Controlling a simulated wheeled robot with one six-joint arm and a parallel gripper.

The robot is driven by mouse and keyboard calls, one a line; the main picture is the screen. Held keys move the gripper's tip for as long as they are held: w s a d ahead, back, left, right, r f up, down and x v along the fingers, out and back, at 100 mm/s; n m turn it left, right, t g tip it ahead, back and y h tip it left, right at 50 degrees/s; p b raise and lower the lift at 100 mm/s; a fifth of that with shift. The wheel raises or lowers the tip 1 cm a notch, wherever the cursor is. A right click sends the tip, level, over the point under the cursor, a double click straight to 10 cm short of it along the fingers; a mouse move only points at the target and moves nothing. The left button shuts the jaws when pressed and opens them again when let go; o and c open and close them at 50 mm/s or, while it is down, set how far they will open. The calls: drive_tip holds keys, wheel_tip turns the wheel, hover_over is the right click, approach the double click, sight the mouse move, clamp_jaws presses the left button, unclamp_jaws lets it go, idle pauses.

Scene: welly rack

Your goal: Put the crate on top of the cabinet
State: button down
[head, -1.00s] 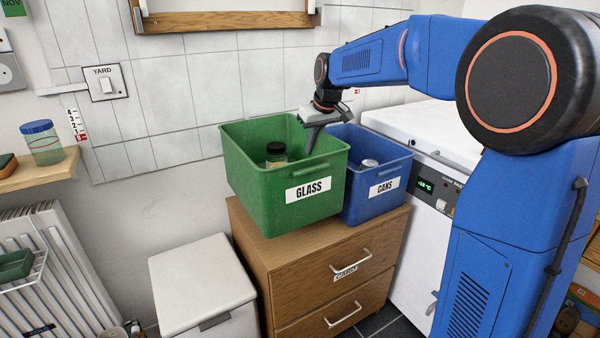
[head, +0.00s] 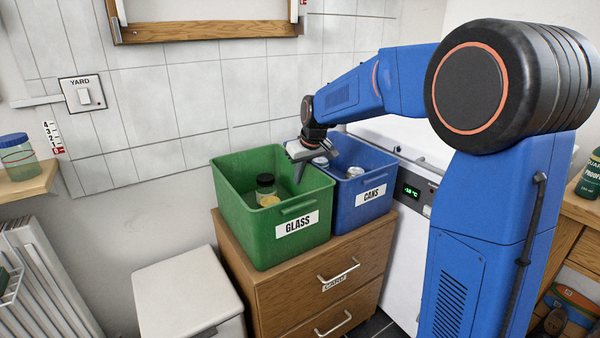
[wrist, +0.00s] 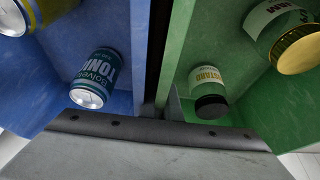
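The green crate (head: 255,235), labelled GLASS, is on top of the wooden cabinet (head: 272,293), upright, its base appearing to meet the top. It holds a black-lidded jar (head: 266,185) and a gold-lidded jar (head: 269,201). My gripper (head: 300,175) points down at the crate's right wall, one finger inside and the other hidden. It appears shut on that wall. In the wrist view, the green crate's wall (wrist: 178,50) runs up from the fingers, with the jars to its right. The crate's underside is hidden.
A blue crate (head: 345,215), labelled CANS, stands close on the right with cans inside. A white lidded bin (head: 185,290) stands left of the cabinet. A white freezer (head: 405,235) is at the right. The tiled wall is behind.

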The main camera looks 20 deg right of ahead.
drive_tip(key=c, duration=2.3)
unclamp_jaws()
